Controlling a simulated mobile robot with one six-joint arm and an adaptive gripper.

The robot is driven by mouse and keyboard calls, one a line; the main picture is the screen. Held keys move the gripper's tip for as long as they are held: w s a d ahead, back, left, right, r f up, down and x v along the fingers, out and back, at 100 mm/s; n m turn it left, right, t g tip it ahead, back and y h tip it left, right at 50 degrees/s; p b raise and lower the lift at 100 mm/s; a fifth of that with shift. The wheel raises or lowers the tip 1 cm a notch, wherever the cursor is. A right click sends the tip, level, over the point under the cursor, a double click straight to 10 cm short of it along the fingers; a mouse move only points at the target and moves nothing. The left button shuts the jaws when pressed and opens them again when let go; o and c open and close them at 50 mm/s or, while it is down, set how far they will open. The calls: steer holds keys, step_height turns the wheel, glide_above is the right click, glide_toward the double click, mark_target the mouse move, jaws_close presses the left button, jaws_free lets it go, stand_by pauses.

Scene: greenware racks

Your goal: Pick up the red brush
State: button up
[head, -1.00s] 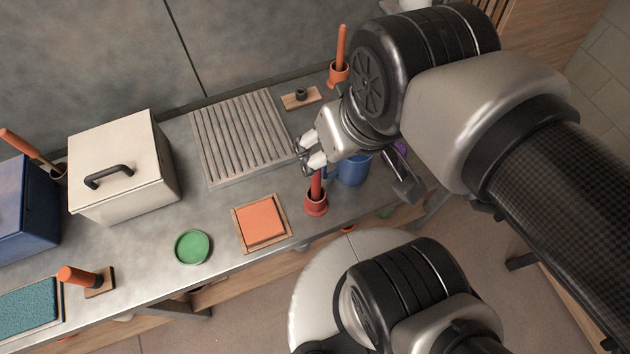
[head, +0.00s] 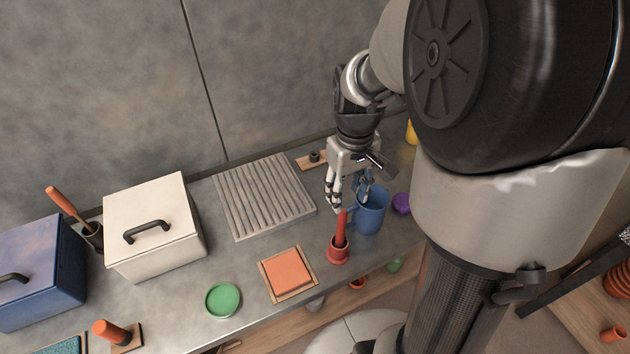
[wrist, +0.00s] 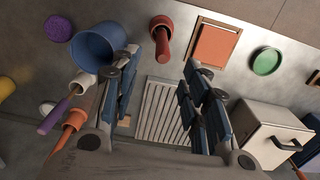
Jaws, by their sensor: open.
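The red brush (head: 341,229) stands upright in a small red pot (head: 338,256) near the bench's front edge. In the wrist view the brush (wrist: 163,43) points toward the camera from the pot (wrist: 161,22), beyond the gap between the fingers. My gripper (head: 349,203) is open and empty, pointing down, just above and behind the brush's top. In the wrist view my fingers (wrist: 161,62) are spread wide, with the brush nearer the left finger. I cannot tell whether a fingertip touches the handle.
A blue mug (head: 369,214) stands close to the right of the red pot. An orange tile on a board (head: 288,273) and a green dish (head: 223,299) lie to the left. A ribbed board (head: 264,196) lies behind. A white lidded box (head: 155,225) stands further left.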

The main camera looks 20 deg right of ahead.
mark_target(341, 227)
step_height(341, 227, down, 9)
steer(key=shift+r+b, duration=0.15)
steer(key=shift+b, duration=1)
steer(key=f, duration=0.1)
steer(key=f+b, duration=0.1)
steer(key=f, duration=0.1)
steer(key=f+b, duration=0.1)
steer(key=f, duration=0.1)
steer(key=shift+a+f, duration=0.15)
steer(key=shift+a, duration=0.1)
steer(key=shift+c, duration=0.4)
jaws_close()
